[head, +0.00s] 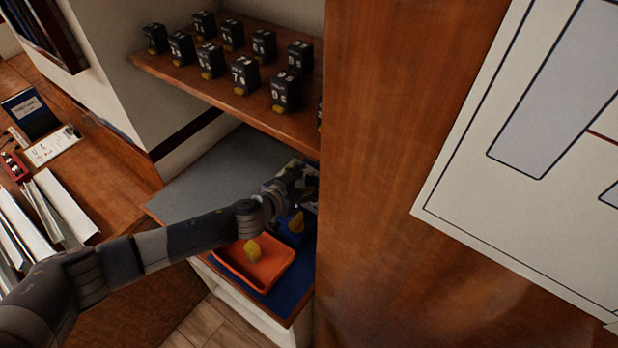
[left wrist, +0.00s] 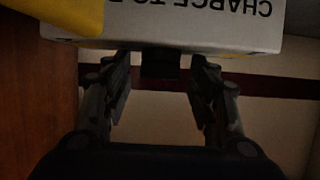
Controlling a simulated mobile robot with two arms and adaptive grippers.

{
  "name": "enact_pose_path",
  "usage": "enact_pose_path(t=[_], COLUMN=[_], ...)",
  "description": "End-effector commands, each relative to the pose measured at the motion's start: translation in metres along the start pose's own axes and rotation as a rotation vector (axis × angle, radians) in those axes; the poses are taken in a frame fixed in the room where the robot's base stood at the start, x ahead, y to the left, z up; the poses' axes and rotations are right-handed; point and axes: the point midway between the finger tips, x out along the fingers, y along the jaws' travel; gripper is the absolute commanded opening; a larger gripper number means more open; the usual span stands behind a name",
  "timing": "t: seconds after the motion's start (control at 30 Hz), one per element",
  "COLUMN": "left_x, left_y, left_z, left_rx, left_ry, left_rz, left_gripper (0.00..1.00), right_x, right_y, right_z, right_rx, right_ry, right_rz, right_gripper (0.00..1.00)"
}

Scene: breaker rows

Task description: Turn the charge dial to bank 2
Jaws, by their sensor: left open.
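My left gripper (head: 297,184) reaches into the alcove below the shelf, close to a pale device that it largely hides in the head view. In the left wrist view, the left gripper (left wrist: 160,75) is open, with one finger on each side of a small dark block (left wrist: 160,62), possibly the charge dial. The block sits at the edge of a white panel (left wrist: 190,22) with upside-down lettering beginning "CHARGE TO". I cannot tell whether the fingers touch the block. The dial's marks and setting are hidden. My right gripper is not in view.
An orange tray (head: 228,262) with a yellow-marked item stands on a blue mat below my arm. A blue item with a yellow top (head: 294,224) is beside it. Several black numbered blocks stand on the wooden shelf (head: 165,70) above. A wooden panel (head: 400,180) bounds the right.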

Motion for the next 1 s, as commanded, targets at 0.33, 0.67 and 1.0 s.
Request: enact_pose_path(t=[0.33, 0.67, 1.0], left_x=[0.0, 0.0, 0.0], left_y=[0.0, -0.003, -0.003], left_z=[0.0, 0.0, 0.0], left_rx=[0.0, 0.044, 0.102], left_ry=[0.0, -0.006, -0.002], left_rz=[0.0, 0.1, 0.247], left_gripper=[0.09, 0.09, 0.09], right_x=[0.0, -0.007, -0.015], right_y=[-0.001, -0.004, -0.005], right_z=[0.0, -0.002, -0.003], right_rx=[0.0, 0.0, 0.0], right_ry=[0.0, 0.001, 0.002], right_rz=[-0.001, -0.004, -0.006], right_gripper=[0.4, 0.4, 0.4])
